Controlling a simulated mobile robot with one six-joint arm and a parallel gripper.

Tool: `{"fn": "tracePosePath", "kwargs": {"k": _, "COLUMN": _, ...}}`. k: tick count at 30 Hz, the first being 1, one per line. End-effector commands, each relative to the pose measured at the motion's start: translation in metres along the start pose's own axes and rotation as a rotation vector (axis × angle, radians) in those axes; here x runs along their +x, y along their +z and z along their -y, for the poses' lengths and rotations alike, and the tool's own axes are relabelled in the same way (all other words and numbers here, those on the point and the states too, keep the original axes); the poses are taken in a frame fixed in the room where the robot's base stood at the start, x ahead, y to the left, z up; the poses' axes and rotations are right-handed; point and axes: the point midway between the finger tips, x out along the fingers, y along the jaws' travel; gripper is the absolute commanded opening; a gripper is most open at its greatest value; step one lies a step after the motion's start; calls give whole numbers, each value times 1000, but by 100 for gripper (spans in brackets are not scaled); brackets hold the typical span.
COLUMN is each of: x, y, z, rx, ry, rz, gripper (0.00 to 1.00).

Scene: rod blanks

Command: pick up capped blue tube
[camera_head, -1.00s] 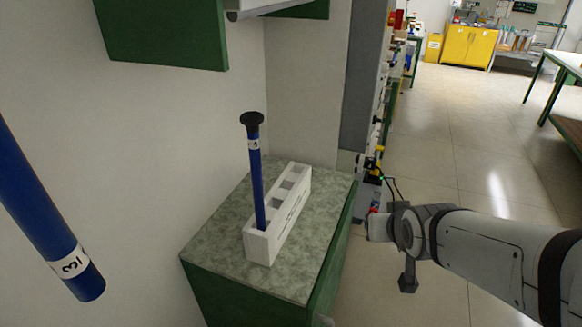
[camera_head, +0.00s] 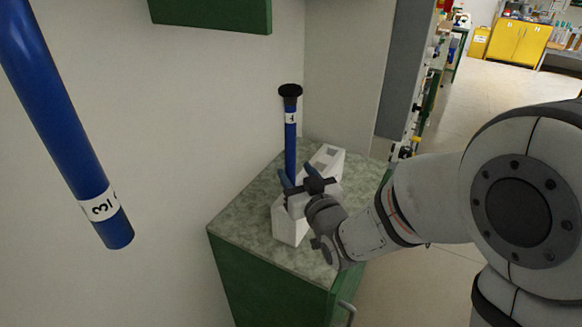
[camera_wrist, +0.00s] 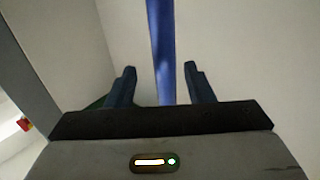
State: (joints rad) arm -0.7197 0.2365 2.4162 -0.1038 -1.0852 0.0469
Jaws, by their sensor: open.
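The capped blue tube (camera_head: 291,147) stands upright in the white rack (camera_head: 287,229) on the counter, with a black cap on top and a white label below it. My gripper (camera_head: 287,182) is at the tube's lower part, just above the rack, and hides part of both. In the wrist view the blue tube (camera_wrist: 161,50) runs up between the two dark fingers of my gripper (camera_wrist: 160,82). The fingers are open, with a gap on each side of the tube.
The rack stands on a green cabinet's speckled counter (camera_head: 245,214) beside the wall. A large blue tube (camera_head: 60,120) with a white label hangs close in view at the left. A green wall cabinet (camera_head: 212,12) is above. Open floor (camera_head: 470,110) lies to the right.

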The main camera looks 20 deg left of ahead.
Motion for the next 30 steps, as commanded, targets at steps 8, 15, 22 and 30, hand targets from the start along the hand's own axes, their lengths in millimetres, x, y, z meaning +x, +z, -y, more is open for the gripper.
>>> {"fn": "tracePosePath", "kwargs": {"k": 8, "x": 39, "y": -8, "z": 6, "rx": 0, "ry": 0, "rz": 1, "gripper": 48}}
{"fn": "tracePosePath", "kwargs": {"k": 15, "x": 47, "y": -6, "z": 6, "rx": 0, "ry": 0, "rz": 1, "gripper": 48}}
{"fn": "tracePosePath", "kwargs": {"k": 22, "x": 47, "y": -6, "z": 6, "rx": 0, "ry": -1, "rz": 1, "gripper": 37}}
{"fn": "tracePosePath", "kwargs": {"k": 30, "x": 46, "y": -6, "z": 7, "rx": 0, "ry": -1, "rz": 1, "gripper": 15}}
